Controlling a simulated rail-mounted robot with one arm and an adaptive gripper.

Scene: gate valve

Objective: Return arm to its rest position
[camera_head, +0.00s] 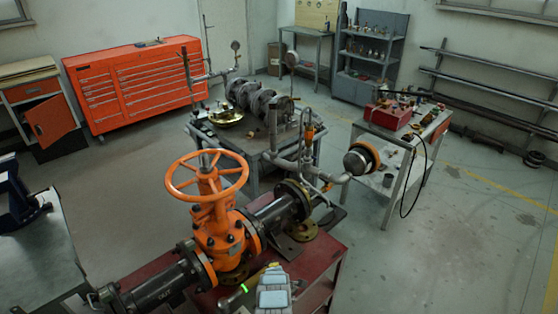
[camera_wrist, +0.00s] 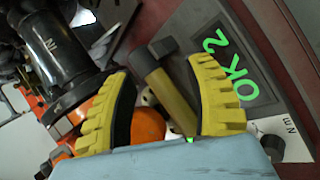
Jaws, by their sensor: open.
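My gripper (camera_wrist: 163,72) shows in the wrist view as two yellow ribbed fingers, spread wide apart. A tool with a dark head and a tan handle (camera_wrist: 172,95) appears between them, beyond the fingers; neither finger visibly closes on it. In the head view, my pale grey-blue wrist (camera_head: 272,292) is at the bottom centre, over the red bench; the fingers are hard to make out there. The orange gate valve (camera_head: 218,235) with its round handwheel (camera_head: 207,175) stands upright left of my wrist, apart from it. In the wrist view, orange parts (camera_wrist: 148,124) show partly behind the left finger.
Black flanged pipes (camera_head: 160,284) run from the valve along the red bench (camera_head: 325,262). A dark display (camera_wrist: 235,75) with green characters lies near the right finger. A pump table (camera_head: 255,180) and tool table (camera_head: 400,165) stand behind. Floor (camera_head: 440,250) at right is free.

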